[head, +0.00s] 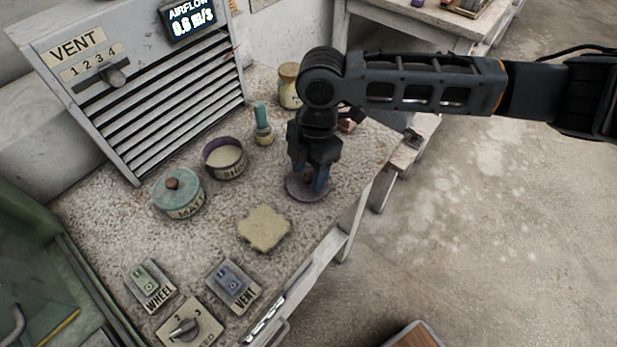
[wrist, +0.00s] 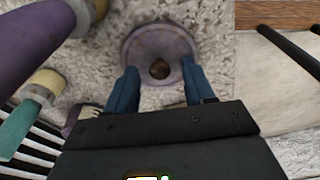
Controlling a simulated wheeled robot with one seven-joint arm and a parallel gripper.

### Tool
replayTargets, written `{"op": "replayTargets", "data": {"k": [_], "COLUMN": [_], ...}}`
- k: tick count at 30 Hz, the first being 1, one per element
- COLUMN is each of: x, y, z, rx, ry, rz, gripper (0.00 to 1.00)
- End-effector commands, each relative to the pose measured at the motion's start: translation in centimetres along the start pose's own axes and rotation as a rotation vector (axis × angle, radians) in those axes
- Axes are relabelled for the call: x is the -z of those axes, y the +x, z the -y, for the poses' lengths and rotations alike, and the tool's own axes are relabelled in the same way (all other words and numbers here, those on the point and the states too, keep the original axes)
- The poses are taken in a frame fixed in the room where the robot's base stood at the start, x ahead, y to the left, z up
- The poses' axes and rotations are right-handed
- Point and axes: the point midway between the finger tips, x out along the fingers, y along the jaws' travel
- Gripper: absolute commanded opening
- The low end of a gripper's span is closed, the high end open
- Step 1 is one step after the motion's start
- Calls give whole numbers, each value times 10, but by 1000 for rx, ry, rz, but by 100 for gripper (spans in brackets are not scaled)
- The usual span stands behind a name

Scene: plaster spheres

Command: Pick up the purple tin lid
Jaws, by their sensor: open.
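The purple tin lid (head: 296,190) lies on the speckled worktop near its right edge. It is a round, flat disc; in the wrist view the lid (wrist: 140,40) shows a small brown knob (wrist: 159,69) at its middle. My gripper (head: 320,184) points down over the lid. In the wrist view its two blue fingers (wrist: 157,84) are apart, one on each side of the knob, with a gap to it on both sides. In the head view the fingers hide the knob and part of the lid.
An open purple tin (head: 225,160), a lidded teal tin (head: 178,195), a teal-handled brush (head: 262,125) and a jar (head: 289,88) stand to the left and behind. A sponge-like block (head: 264,229) lies in front. The worktop's right edge (head: 372,185) is close.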

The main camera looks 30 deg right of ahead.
Motion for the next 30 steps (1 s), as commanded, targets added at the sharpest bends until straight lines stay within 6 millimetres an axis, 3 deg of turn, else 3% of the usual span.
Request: {"op": "replayTargets", "data": {"k": [8,24,30], "x": [0,0,0], "y": [4,4,4], "z": [0,0,0], "rx": [0,0,0], "ry": [0,0,0], "rz": [1,0,0], "gripper": [53,2,0]}}
